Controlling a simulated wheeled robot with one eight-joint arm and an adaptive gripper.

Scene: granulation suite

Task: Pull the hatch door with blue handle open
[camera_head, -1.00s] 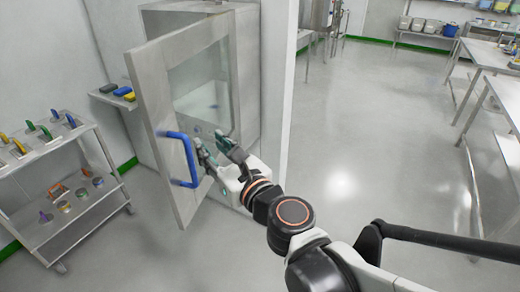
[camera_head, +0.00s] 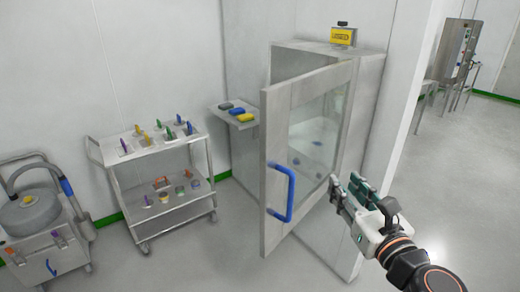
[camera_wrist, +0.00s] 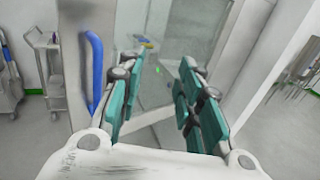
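The hatch door (camera_head: 274,154) is a metal frame with a glass pane, swung part way out from the steel hatch cabinet (camera_head: 368,100). Its blue handle (camera_head: 291,193) is a vertical bar near the door's free edge. In the wrist view, the blue handle (camera_wrist: 95,70) stands left of my fingers. My gripper (camera_head: 345,186) is to the right of the handle, apart from it, with nothing between its fingers. In the wrist view, the two teal-padded fingers of my gripper (camera_wrist: 158,90) are spread apart in front of the door's glass.
A steel cart (camera_head: 158,168) with coloured tools stands left of the hatch. A small shelf (camera_head: 226,116) with coloured blocks is on the wall beside the door. A vacuum-like machine (camera_head: 35,215) is at far left. The floor before the door is clear.

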